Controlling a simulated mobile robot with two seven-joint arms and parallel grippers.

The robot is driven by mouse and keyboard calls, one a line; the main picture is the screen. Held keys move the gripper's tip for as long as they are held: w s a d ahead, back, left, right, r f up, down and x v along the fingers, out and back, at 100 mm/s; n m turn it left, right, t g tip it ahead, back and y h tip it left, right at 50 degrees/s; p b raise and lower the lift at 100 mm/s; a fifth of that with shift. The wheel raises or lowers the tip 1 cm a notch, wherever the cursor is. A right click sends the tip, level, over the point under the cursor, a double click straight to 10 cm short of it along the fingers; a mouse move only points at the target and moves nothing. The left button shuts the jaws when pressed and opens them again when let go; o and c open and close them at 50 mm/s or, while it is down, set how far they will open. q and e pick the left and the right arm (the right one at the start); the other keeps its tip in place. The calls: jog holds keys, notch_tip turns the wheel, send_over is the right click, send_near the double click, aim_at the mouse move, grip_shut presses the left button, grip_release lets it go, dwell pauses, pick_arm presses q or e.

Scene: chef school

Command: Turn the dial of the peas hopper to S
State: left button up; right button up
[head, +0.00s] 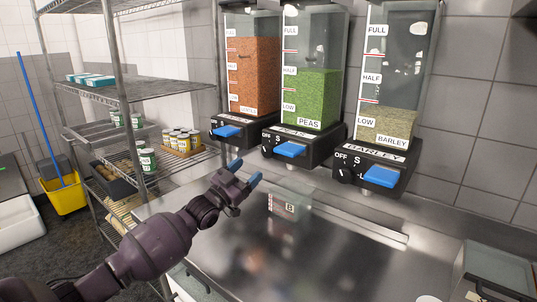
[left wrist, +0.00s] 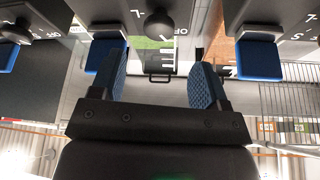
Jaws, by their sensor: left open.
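The peas hopper (head: 314,97) is the middle of three wall dispensers, part filled with green peas. Its black dial (head: 267,150) is on the front base, left of the blue lever (head: 290,149); its setting is too small to read. My left gripper (head: 247,174) is open and empty, below and left of the dial, apart from it. In the left wrist view, which looks upside down, the dial (left wrist: 158,23) is beyond the gap between my fingers (left wrist: 160,82), with an L and OFF mark beside it. My right gripper is out of view.
The lentil hopper (head: 253,75) is on the left and the barley hopper (head: 395,75) on the right, each with a blue lever. A steel counter (head: 330,260) lies below. A wire shelf (head: 150,88) with cans stands at left.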

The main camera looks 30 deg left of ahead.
aim_at(266, 154)
pick_arm(q)
jog(key=x, duration=0.8)
jog(key=shift+w+d, duration=0.1)
jog(key=shift+w, duration=0.1)
jog(key=c, duration=0.9)
